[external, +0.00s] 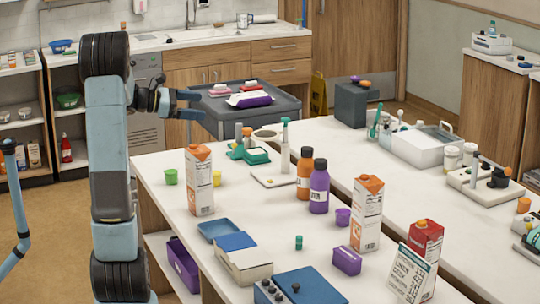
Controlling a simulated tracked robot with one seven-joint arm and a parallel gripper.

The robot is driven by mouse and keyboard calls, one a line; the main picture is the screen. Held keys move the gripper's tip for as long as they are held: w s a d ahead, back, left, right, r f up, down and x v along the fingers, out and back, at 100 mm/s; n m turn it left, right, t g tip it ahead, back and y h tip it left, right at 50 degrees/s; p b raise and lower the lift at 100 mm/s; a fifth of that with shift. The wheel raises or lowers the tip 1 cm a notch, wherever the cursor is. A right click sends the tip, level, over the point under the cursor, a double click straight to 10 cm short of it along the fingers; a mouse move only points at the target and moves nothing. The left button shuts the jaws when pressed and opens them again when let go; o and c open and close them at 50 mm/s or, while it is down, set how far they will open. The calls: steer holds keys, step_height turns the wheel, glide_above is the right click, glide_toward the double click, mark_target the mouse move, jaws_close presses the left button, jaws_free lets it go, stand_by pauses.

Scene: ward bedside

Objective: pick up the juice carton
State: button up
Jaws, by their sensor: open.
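A tall white carton with an orange top (199,180) stands upright on the left part of the near table. A similar white and orange carton (367,213) stands upright further right. A red carton (424,262) stands at the front right, partly hidden by a printed sign. I cannot tell from the labels which one is the juice carton. My gripper (190,104) is open and empty, with its fingers pointing right. In the picture it appears above the left carton, apart from it.
Orange (304,180) and purple (319,188) bottles stand mid-table. Small yellow-green and purple cups stand near the cartons. A grey cart (285,103) stands behind.

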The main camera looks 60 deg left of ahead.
steer(key=s+a+f+n+t+y, duration=0.2)
steer(key=s+a+n+y, duration=0.35)
steer(key=s+a, duration=0.55)
glide_toward(199, 180)
steer(key=s+a+f, duration=0.2)
steer(key=a, duration=0.2)
steer(key=shift+h, duration=0.45)
steer(key=w, duration=0.9)
steer(key=w+a, duration=0.1)
steer(key=w, duration=0.3)
steer(key=shift+w+a+f, duration=0.1)
steer(key=shift+w+f, duration=0.05)
steer(key=shift+n, duration=0.25)
steer(key=c, duration=1.8)
jaws_close()
